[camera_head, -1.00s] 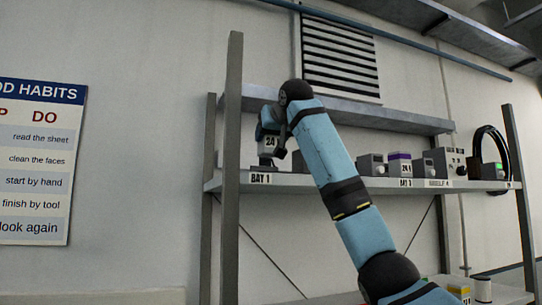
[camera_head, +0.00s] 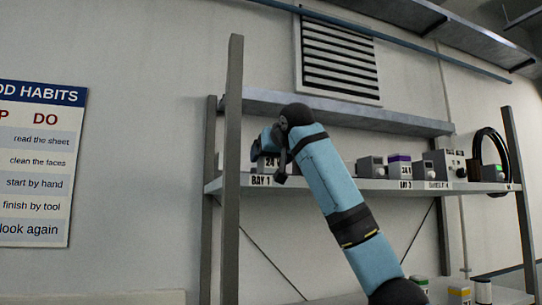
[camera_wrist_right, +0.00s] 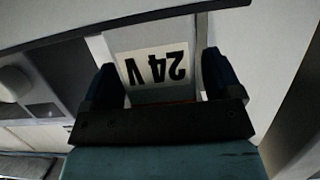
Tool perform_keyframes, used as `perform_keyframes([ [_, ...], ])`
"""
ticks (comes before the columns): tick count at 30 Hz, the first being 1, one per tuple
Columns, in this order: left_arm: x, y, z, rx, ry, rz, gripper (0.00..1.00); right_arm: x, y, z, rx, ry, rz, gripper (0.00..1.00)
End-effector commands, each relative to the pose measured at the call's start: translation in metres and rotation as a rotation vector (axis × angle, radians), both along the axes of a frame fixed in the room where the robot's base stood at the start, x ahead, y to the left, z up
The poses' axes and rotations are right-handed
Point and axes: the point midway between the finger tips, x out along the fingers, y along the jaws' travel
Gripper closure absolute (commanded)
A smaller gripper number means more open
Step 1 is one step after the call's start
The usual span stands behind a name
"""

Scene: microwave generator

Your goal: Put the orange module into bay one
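The module (camera_head: 270,163) with a "24 V" label is at bay one, directly above the BAY 1 label (camera_head: 261,181) on the shelf edge. In the right wrist view the module (camera_wrist_right: 155,66) shows its label upside down, with a thin orange strip near my gripper. My right gripper (camera_head: 277,150) is at the module, and in the wrist view its two dark fingers (camera_wrist_right: 163,85) lie along both sides of it, apparently shut on it. The module's underside is hidden, so I cannot tell whether it touches the shelf. My left gripper is not in view.
A shelf post (camera_head: 231,130) stands just left of bay one. A grey unit (camera_head: 371,168), a purple-topped module (camera_head: 399,168) and more boxes stand farther right. A black cable coil (camera_head: 491,150) hangs at the right. A yellow-topped module (camera_head: 459,296) is low at the front.

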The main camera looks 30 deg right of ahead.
Motion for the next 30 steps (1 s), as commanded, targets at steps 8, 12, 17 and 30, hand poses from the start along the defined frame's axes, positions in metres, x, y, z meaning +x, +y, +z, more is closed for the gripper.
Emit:
perform_keyframes([
  [8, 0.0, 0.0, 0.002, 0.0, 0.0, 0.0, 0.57, 0.0, 0.0, 0.003, -0.001, -0.001, -0.001, 0.16],
  [12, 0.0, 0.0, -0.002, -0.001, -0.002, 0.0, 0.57, -0.01, 0.002, 0.006, -0.001, -0.003, 0.0, 0.16],
  [17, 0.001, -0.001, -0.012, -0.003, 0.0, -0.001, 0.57, -0.04, 0.01, 0.015, -0.001, -0.005, 0.001, 0.16],
  [30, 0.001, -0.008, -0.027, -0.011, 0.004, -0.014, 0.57, -0.108, 0.026, 0.037, -0.001, -0.002, 0.001, 0.16],
])
